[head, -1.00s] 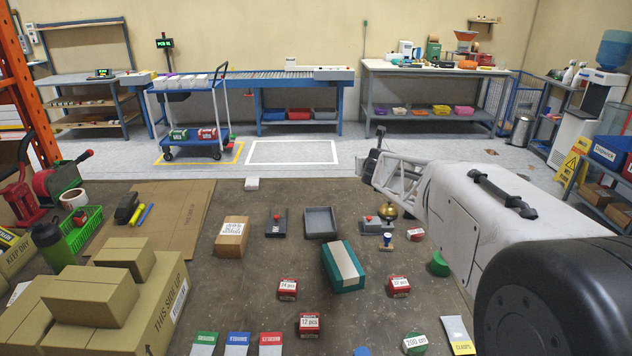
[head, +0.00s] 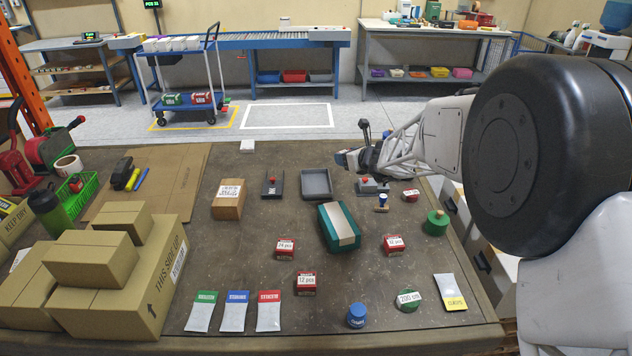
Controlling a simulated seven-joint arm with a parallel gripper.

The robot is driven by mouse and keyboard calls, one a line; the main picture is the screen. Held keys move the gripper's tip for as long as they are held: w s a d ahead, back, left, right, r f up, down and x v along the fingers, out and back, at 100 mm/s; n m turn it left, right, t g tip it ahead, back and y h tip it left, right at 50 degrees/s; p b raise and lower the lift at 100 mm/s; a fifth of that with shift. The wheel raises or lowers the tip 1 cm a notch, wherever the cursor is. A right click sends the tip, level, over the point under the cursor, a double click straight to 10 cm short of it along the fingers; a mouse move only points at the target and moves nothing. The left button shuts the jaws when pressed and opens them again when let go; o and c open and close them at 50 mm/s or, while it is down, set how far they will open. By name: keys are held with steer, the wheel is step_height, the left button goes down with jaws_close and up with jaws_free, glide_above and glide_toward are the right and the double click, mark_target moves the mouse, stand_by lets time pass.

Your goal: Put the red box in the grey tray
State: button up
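Several small red boxes with white labels stand on the brown worktable: one (head: 285,248) left of the teal box, one (head: 305,284) nearer the front, one (head: 393,245) to the right, and a smaller one (head: 411,196) farther back. I cannot tell which one the task means. The grey tray (head: 328,195) lies toward the back middle and looks empty. My gripper (head: 343,159) is in the head view, behind and to the right of the tray, apart from every red box. Its fingers are too small and dark to tell whether they are open.
A teal box (head: 326,226) with a pale band stands in front of the tray. A brown carton (head: 228,200) and a dark device with a red knob (head: 271,187) stand left of it. Stacked cartons (head: 110,290) fill the front left. Pouches and round containers line the front edge.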

steer(key=shift+s+a+f+n+g+y, duration=0.2)
steer(key=shift+s+f+n, duration=0.05)
steer(key=shift+f, duration=0.15)
steer(key=shift+s+a+f+n+g+y, duration=0.15)
steer(key=shift+s+f+n+g+y, duration=0.1)
steer(key=shift+f, duration=0.1)
steer(key=s+a+f+n+g+y, duration=0.1)
steer(key=s+f, duration=0.1)
steer(key=s+a+f+n+g+y, duration=0.1)
steer(key=s+f+n, duration=0.1)
steer(key=s+a+f+n+g+y, duration=0.1)
steer(key=s+g, duration=0.1)
steer(key=s, duration=0.1)
steer(key=shift+s+f+n+y, duration=0.1)
steer(key=shift+f+n+y, duration=0.25)
steer(key=shift+f+n, duration=0.05)
steer(key=shift+s+a+f+n+g+y, duration=0.2)
steer(key=shift+s+f+n+g, duration=0.1)
steer(key=shift+s, duration=0.3)
steer(key=shift+s+a+f+n+g+y, duration=0.15)
steer(key=shift+s+n+g, duration=0.15)
steer(key=shift+s, duration=0.25)
steer(key=shift+w, duration=0.1)
steer(key=w+a+f, duration=0.1)
steer(key=w+a, duration=0.1)
steer(key=w, duration=1.3)
steer(key=shift+w+f, duration=0.25)
steer(key=shift+w, duration=0.1)
steer(key=shift+f, duration=1.75)
steer(key=shift+f, duration=0.6)
